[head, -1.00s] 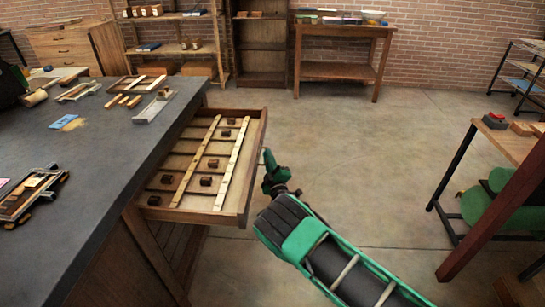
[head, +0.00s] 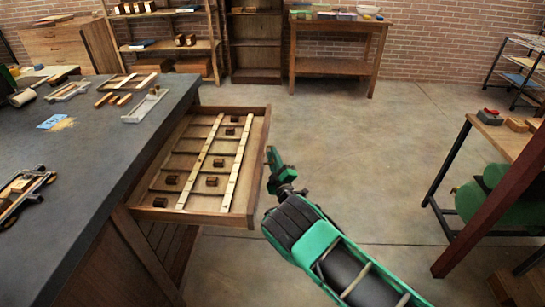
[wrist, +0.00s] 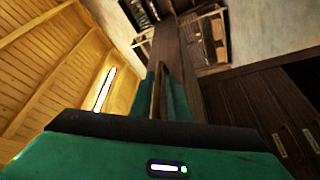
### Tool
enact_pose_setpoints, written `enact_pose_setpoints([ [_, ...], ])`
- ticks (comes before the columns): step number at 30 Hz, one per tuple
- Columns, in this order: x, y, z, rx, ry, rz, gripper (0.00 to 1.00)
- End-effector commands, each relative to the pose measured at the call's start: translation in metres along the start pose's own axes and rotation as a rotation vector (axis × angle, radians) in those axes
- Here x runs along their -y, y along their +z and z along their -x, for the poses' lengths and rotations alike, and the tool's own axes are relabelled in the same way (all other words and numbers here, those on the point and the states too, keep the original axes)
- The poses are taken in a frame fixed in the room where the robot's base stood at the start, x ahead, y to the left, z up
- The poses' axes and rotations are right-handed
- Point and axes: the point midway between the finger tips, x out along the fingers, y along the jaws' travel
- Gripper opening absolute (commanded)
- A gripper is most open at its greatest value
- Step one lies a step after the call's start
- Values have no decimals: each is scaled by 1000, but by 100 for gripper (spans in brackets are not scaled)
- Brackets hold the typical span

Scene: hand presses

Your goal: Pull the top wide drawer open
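The wide wooden drawer (head: 203,216) stands pulled out from under the dark-topped bench, with its inside showing in the head view. Two pale strips, thin dividers and several small brown blocks lie in it. My green gripper (head: 270,160) is at the outer side of the drawer front, near its middle. In the wrist view my gripper's fingers (wrist: 160,88) stand close together on either side of a thin brown bar, which looks like the drawer's handle (wrist: 156,97). The handle is hidden in the head view.
The bench top (head: 105,160) at left carries trays and tools. A side table (head: 508,140) with a dark red post stands at right. Open concrete floor (head: 360,150) lies beyond the drawer and my arm. Shelves and a wooden table (head: 340,70) line the back wall.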

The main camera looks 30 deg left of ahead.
Motion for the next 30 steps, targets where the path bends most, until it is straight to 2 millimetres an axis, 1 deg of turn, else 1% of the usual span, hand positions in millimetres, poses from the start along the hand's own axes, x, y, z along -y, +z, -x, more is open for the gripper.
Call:
enact_pose_setpoints([
  [7,-1,0,0,1,2,0,15],
  [10,0,0,4,0,1,0,15],
  [14,0,-1,20,2,0,0,15],
  [21,1,-1,55,2,-2,0,15],
  [30,2,-2,80,0,-1,1,15],
])
